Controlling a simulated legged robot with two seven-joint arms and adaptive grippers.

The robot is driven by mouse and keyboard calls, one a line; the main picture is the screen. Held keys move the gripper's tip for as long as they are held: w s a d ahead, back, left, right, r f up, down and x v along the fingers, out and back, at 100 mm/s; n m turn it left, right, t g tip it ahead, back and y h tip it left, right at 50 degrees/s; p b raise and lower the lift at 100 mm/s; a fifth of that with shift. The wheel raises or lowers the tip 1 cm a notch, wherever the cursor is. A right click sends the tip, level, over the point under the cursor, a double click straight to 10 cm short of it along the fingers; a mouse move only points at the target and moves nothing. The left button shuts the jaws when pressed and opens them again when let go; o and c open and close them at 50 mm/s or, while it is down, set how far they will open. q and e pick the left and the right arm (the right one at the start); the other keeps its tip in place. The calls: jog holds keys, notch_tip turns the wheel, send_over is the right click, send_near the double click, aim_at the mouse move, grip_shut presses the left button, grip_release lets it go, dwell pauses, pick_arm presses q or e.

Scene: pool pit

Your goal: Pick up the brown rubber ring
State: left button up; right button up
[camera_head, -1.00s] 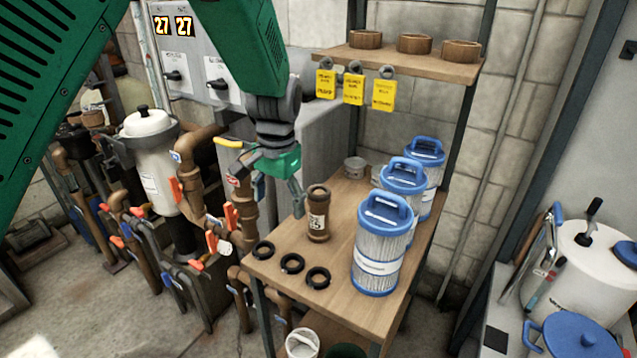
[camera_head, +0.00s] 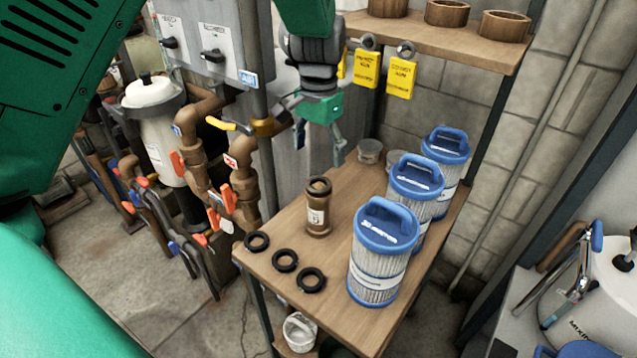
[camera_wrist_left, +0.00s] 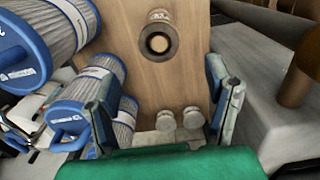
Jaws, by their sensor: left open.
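Several ring-like things show. Three thick brown rings, (camera_head: 388,8), (camera_head: 447,13) and (camera_head: 505,26), stand on the upper shelf; I cannot tell whether they are rubber. Three thin dark rings, (camera_head: 257,241), (camera_head: 285,260) and (camera_head: 311,280), lie flat along the left front edge of the wooden table. A brown labelled cylinder (camera_head: 318,208) stands upright behind them; its round top shows in the wrist view (camera_wrist_left: 158,40). My left gripper (camera_head: 320,152) is open and empty, above the table's back left, beyond the cylinder. My right gripper is not in view.
Blue-capped filter cartridges (camera_head: 383,250) line the right of the wooden table (camera_head: 345,265). Small jars (camera_wrist_left: 165,120) stand at its back. Yellow tags (camera_head: 366,68) hang from the upper shelf (camera_head: 440,38) near my gripper. Pipes and valves (camera_head: 240,165) crowd the left.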

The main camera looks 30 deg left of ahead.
aim_at(316, 184)
pick_arm(q)
jog(key=f, duration=0.2)
jog(key=d+f, duration=0.1)
jog(key=shift+w, duration=0.25)
jog(key=f, duration=0.1)
jog(key=a+f, duration=0.1)
jog(key=f, duration=0.1)
jog(key=f+p, duration=0.1)
jog(key=f, duration=0.1)
jog(key=shift+s+a+f, duration=0.2)
jog(key=shift+s+a, duration=0.05)
jog(key=shift+s, duration=0.05)
jog(key=shift+d+r, duration=0.1)
jog(key=shift+d, duration=0.15)
jog(key=shift+d+r, duration=0.1)
jog(key=shift+d, duration=0.25)
jog(key=c, duration=0.9)
